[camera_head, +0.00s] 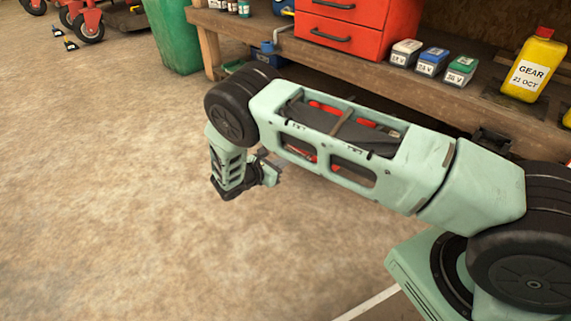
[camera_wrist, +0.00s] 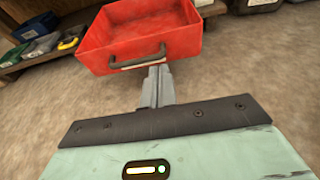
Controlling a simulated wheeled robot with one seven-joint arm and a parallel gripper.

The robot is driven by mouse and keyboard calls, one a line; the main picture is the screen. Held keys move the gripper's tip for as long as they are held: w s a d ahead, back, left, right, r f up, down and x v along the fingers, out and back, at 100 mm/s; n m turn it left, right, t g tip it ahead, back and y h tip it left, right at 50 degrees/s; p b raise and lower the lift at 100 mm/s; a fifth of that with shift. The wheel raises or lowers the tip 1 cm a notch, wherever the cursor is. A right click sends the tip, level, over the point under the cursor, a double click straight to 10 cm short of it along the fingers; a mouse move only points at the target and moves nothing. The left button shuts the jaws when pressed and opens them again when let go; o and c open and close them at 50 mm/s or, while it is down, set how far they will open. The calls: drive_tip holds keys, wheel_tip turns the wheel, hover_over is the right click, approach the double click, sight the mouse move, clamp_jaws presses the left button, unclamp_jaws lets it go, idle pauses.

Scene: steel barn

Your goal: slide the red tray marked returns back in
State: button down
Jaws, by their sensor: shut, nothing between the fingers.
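The red tray (camera_wrist: 184,46) is at the top of the wrist view, an open shallow box with its front wall and dark pull handle (camera_wrist: 138,60) facing my gripper. It looks empty. A pale strip shows below the handle, but I cannot read any marking. My gripper (camera_wrist: 158,72) is shut and empty, with its fingertips close to the handle and front wall; I cannot tell whether they touch. In the head view my gripper (camera_head: 272,177) is low over the floor, left of the bench. My arm hides most of what lies behind it; bits of red show through its openings.
A wooden bench (camera_head: 460,97) runs along the back, carrying a red drawer cabinet (camera_head: 342,30), small battery packs (camera_head: 431,62) and a yellow GEAR bottle (camera_head: 533,68). A green bin (camera_head: 174,35) stands at its left end. The concrete floor (camera_head: 100,190) at left is clear.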

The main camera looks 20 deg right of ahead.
drive_tip(key=shift+r+b+x, duration=0.15)
drive_tip(key=shift+b+x, duration=0.95)
drive_tip(key=shift+x, duration=0.9)
drive_tip(key=shift+r+b+x, duration=0.15)
drive_tip(key=shift+b+x, duration=0.95)
drive_tip(key=shift+x, duration=0.9)
drive_tip(key=shift+r+b+x, duration=0.15)
drive_tip(key=shift+b+x, duration=0.95)
drive_tip(key=shift+x, duration=0.9)
drive_tip(key=shift+d, duration=0.15)
